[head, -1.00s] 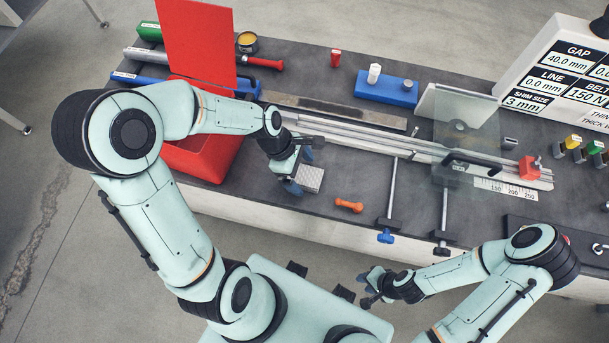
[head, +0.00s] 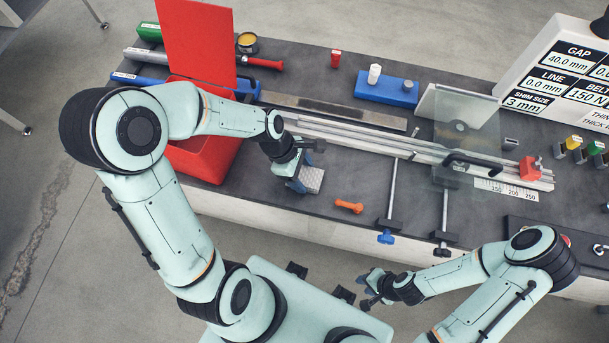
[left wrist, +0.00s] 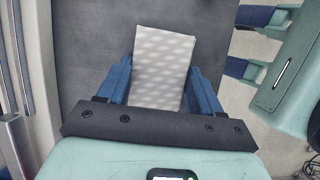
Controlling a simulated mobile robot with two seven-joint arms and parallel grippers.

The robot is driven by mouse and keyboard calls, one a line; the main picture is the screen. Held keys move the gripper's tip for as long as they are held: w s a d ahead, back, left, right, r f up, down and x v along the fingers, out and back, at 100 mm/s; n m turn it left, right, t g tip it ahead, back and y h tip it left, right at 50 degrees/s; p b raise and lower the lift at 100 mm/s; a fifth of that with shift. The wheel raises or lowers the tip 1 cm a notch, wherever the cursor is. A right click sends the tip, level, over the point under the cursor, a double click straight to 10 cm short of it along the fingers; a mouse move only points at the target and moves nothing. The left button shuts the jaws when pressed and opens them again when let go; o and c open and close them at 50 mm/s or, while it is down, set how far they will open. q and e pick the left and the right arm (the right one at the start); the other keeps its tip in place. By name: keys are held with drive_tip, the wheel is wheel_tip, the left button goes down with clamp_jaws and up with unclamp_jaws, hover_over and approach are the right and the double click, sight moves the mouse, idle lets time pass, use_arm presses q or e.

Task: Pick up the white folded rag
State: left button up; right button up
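The white folded rag (head: 314,179) lies on the dark bench top near its front edge, left of centre, partly covered by my left gripper in the head view. In the left wrist view the pale patterned rag (left wrist: 164,60) sits between the two blue fingers. My left gripper (head: 300,172) is low over the rag, with one finger along each side; the fingers look open, very close to the rag's edges. The rag's near end is hidden by the gripper body. My right gripper (head: 372,286) is open and empty, in front of the bench.
A red bin (head: 208,160) stands just left of the left gripper. An orange bolt-like piece (head: 349,207) lies right of the rag. Behind runs a metal rail (head: 370,140), with clamp bars (head: 392,195) to the right. The bench's front edge is close.

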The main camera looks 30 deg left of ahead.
sight(302, 175)
idle(0.3)
